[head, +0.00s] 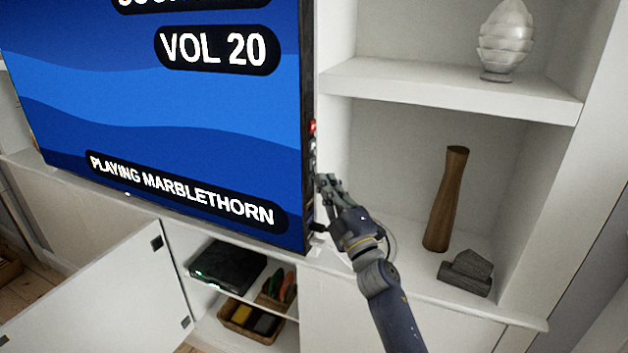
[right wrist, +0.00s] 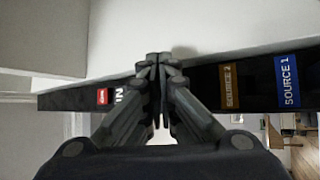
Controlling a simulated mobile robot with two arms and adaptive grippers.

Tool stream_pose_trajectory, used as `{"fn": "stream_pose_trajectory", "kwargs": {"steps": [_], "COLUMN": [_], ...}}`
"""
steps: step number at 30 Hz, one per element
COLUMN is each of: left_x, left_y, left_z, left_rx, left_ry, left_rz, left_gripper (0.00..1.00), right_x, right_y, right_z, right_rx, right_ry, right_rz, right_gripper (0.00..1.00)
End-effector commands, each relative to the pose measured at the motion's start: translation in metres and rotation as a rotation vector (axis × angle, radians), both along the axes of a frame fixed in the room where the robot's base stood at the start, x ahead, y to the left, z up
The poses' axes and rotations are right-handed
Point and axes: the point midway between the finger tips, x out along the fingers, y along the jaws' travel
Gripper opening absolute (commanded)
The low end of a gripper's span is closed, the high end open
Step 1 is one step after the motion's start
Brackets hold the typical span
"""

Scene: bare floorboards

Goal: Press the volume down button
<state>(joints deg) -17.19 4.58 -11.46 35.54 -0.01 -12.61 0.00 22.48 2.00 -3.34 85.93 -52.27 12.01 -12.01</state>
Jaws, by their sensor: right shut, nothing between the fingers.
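The television (head: 180,110) shows "VOL 20" and "PLAYING MARBLETHORN" on its blue screen. Its dark right side edge carries the controls, with a red one (head: 312,127) near the top. My right gripper (head: 324,182) is shut and empty, its fingertips at this side edge, below the red control. In the right wrist view the closed fingertips (right wrist: 160,62) overlap the side panel, between a red mark with "IN" (right wrist: 103,96) and the orange "SOURCE 2" label (right wrist: 232,85). No volume down button is readable; the fingers cover part of the panel. I cannot tell whether they touch it.
White shelves at the right hold a silvery ornament (head: 505,40), a tall wooden vase (head: 446,198) and dark stone blocks (head: 467,272). Below the television, an open cabinet door (head: 100,290) shows a black box (head: 229,265) and a wooden tray (head: 250,335). A blue "SOURCE 1" label (right wrist: 287,80) is farther along the panel.

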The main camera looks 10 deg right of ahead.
Motion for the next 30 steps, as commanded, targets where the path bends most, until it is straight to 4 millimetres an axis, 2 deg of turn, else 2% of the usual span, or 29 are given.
{"fn": "stream_pose_trajectory", "kwargs": {"steps": [15,30], "left_x": [0.0,0.0], "left_y": [0.0,0.0], "left_z": [-0.001,0.005], "left_rx": [0.0,0.0], "left_ry": [0.0,0.0], "left_rz": [0.0,0.0], "left_gripper": [0.0,0.0], "right_x": [0.001,-0.009], "right_y": [0.002,-0.011], "right_z": [0.0,0.0], "right_rx": [0.0,0.0], "right_ry": [0.0,0.0], "right_rz": [0.001,0.001], "right_gripper": [0.0,0.0]}}
